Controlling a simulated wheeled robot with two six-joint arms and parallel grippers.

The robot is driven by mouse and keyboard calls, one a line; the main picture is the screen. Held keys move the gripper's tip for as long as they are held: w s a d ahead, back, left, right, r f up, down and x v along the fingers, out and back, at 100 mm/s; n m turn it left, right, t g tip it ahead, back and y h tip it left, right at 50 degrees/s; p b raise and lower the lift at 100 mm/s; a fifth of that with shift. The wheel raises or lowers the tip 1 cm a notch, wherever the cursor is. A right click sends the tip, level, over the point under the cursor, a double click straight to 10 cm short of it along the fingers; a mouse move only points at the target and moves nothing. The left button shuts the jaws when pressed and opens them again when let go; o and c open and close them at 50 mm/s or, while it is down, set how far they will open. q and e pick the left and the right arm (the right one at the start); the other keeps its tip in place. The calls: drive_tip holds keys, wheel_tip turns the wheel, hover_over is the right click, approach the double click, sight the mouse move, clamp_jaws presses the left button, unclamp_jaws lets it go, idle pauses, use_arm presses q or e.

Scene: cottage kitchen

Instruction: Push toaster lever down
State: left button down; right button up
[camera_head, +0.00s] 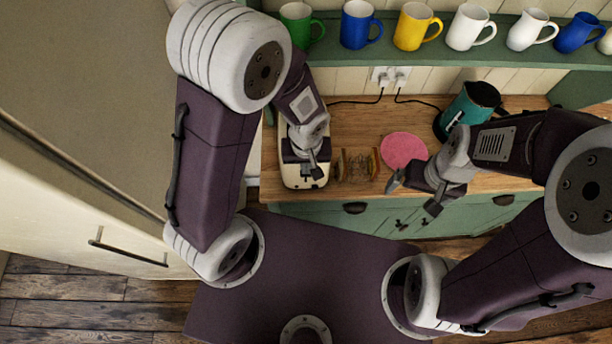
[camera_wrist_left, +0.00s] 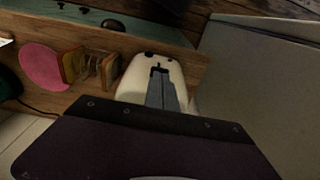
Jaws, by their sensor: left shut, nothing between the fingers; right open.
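The cream toaster (camera_head: 291,181) stands on the wooden counter below my left arm, near the front edge. Its top is dark and partly covered by my left gripper (camera_head: 316,174). The toaster also shows in the left wrist view (camera_wrist_left: 132,80), where the shut fingers of my left gripper (camera_wrist_left: 159,72) overlap its end with dark marks. The fingers hold nothing. I cannot clearly make out the lever or whether the fingers touch it. My right gripper (camera_head: 413,196) is open and empty, over the counter's front edge beside the pink plate.
A wire rack with bread slices (camera_head: 357,166) stands right of the toaster, then a pink plate (camera_head: 404,149) and a teal kettle (camera_head: 467,106). Several mugs stand on a green shelf (camera_head: 440,53) at the back. A tall cream fridge (camera_head: 90,200) is at the left.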

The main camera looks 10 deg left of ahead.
use_arm(q)
drive_tip(key=shift+w+a+f+b, duration=0.15)
drive_tip(key=shift+f+b, duration=0.15)
drive_tip(key=shift+f, duration=0.35)
drive_tip(key=shift+w+d+f+b, duration=0.15)
drive_tip(key=shift+f+b, duration=0.1)
drive_tip(key=shift+f, duration=0.4)
use_arm(e)
drive_tip(key=shift+w+f, duration=0.2)
drive_tip(key=shift+f, duration=0.85)
use_arm(q)
drive_tip(key=shift+s, duration=0.15)
use_arm(e)
drive_tip(key=shift+s, duration=0.1)
use_arm(q)
wheel_tip(320, 180, down, 7)
drive_tip(key=b, duration=0.7)
drive_tip(key=s+d+r, duration=0.1)
drive_tip(key=s+r, duration=0.2)
drive_tip(key=r, duration=0.7)
drive_tip(key=shift+s, duration=0.4)
use_arm(e)
wheel_tip(320, 180, down, 7)
drive_tip(key=shift+r, duration=0.15)
use_arm(q)
drive_tip(key=shift+a, duration=0.1)
